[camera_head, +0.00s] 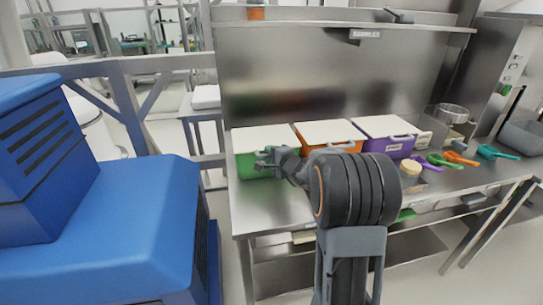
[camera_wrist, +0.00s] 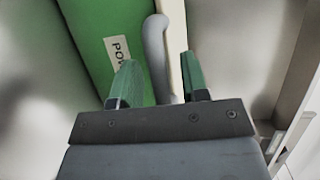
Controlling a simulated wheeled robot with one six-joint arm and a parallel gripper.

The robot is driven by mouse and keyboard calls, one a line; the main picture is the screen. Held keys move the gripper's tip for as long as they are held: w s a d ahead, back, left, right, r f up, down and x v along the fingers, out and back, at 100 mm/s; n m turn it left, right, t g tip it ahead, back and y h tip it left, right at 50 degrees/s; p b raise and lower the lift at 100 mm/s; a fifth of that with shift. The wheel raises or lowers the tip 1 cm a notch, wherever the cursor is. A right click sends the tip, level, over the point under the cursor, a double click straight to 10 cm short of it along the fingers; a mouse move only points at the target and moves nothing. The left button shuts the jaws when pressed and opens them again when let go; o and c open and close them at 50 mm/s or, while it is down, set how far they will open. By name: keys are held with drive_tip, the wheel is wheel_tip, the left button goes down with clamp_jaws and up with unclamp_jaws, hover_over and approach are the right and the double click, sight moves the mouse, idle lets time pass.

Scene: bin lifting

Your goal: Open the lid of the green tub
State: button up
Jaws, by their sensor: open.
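The green tub (camera_head: 246,168) stands on the left end of the steel bench, with its cream lid (camera_head: 262,137) lying flat and closed on top. In the wrist view its green wall (camera_wrist: 85,35) carries a white label, partly cut off. A grey handle (camera_wrist: 155,45) runs along the cream lid edge (camera_wrist: 175,25). My gripper (camera_head: 264,157) is at the front of the green tub. In the wrist view my gripper (camera_wrist: 160,82) is open, and the handle's lower part lies between its two green fingers. I cannot tell whether either finger touches it.
An orange tub (camera_head: 318,149) and a purple tub (camera_head: 395,149), both lidded, stand to the right of the green one. A shelf (camera_head: 340,24) runs above. A blue machine (camera_head: 110,215) stands at left.

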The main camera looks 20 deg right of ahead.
drive_tip(key=shift+c, duration=0.4)
clamp_jaws()
